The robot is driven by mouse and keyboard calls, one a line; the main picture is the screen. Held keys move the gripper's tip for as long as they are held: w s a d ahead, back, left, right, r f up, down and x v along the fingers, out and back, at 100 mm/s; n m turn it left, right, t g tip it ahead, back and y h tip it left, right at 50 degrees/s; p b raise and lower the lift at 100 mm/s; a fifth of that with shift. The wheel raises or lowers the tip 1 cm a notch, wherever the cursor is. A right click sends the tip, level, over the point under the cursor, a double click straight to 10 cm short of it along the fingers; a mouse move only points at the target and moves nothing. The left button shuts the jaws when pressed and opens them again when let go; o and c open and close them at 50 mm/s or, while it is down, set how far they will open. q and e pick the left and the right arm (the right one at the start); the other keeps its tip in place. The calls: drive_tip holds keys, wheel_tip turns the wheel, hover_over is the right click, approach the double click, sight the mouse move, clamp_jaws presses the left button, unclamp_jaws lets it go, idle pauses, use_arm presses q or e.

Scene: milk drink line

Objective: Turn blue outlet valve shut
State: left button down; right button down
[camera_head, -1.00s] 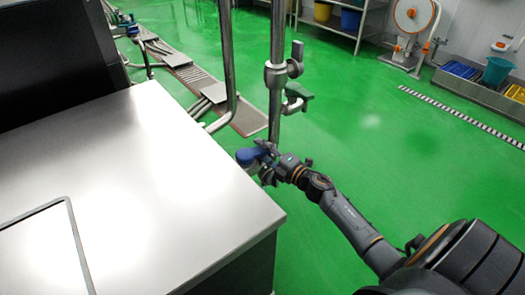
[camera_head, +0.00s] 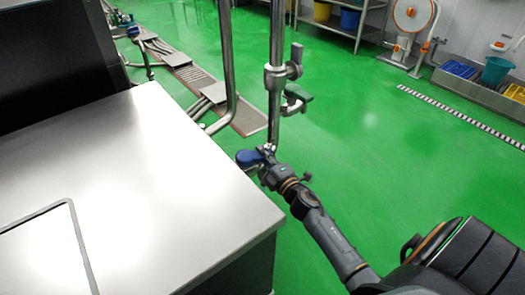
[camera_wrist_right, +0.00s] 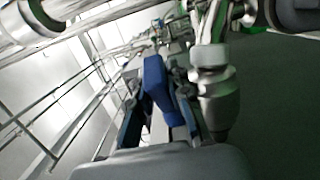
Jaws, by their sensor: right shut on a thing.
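The blue outlet valve handle (camera_head: 247,158) is beside the vertical steel pipe, just past the right edge of the steel counter. My right gripper (camera_head: 262,157) is at the handle and shut on it. In the right wrist view the blue handle (camera_wrist_right: 157,85) stands between the two fingers of the right gripper (camera_wrist_right: 158,115). The steel valve body and pipe (camera_wrist_right: 213,85) are just right of the fingers. The fingers hide part of the handle, and the valve's exact angle is hard to tell. My left gripper is not in view.
The steel counter (camera_head: 130,190) fills the left side, its corner close to my right forearm. A vertical pipe (camera_head: 276,100) with another valve (camera_head: 292,92) rises above the gripper. The green floor (camera_head: 380,160) to the right is open.

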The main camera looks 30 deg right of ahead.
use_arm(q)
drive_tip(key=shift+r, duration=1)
use_arm(e)
drive_tip(key=shift+s+a+m+h, duration=0.15)
drive_tip(key=shift+m+h, duration=0.2)
drive_tip(key=shift+h, duration=0.2)
drive_tip(key=shift+s+a+m+h, duration=0.15)
drive_tip(key=shift+m+h, duration=0.2)
drive_tip(key=shift+h, duration=0.2)
drive_tip(key=shift+d, duration=0.1)
drive_tip(key=c, duration=1.2)
unclamp_jaws()
drive_tip(key=s, duration=0.4)
drive_tip(key=s+a, duration=0.1)
drive_tip(key=s, duration=0.3)
drive_tip(key=s+a, duration=0.1)
drive_tip(key=s, duration=0.2)
drive_tip(key=shift+s+a, duration=0.15)
drive_tip(key=shift+s, duration=0.25)
drive_tip(key=shift+c, duration=0.5)
